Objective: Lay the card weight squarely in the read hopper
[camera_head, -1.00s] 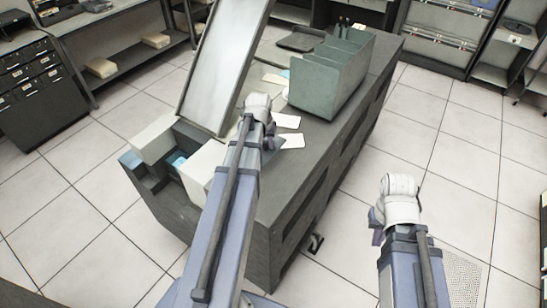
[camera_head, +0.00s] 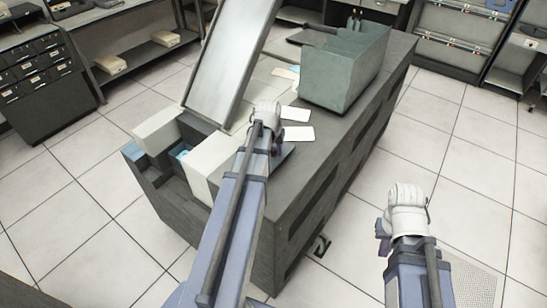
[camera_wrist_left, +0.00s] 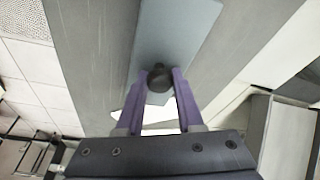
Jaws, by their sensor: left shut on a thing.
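My left gripper (camera_wrist_left: 160,85) is shut on the dark knob of the card weight, a flat grey-blue plate (camera_wrist_left: 182,30) seen in the left wrist view. In the head view a dark edge of the weight (camera_head: 284,157) shows beside the left gripper (camera_head: 272,148), over the console top; whether it touches is unclear. The read hopper (camera_head: 182,148) appears to be the recess at the console's left end, between two pale blocks, with blue inside. It lies left of the gripper. My right gripper (camera_head: 382,236) hangs over the floor, its fingers mostly hidden.
The grey console (camera_head: 300,185) has a tilted metal panel (camera_head: 230,60) and a green-grey divided bin (camera_head: 345,75). Pale cards (camera_head: 299,133) lie on the top between gripper and bin. The floor to the right is clear.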

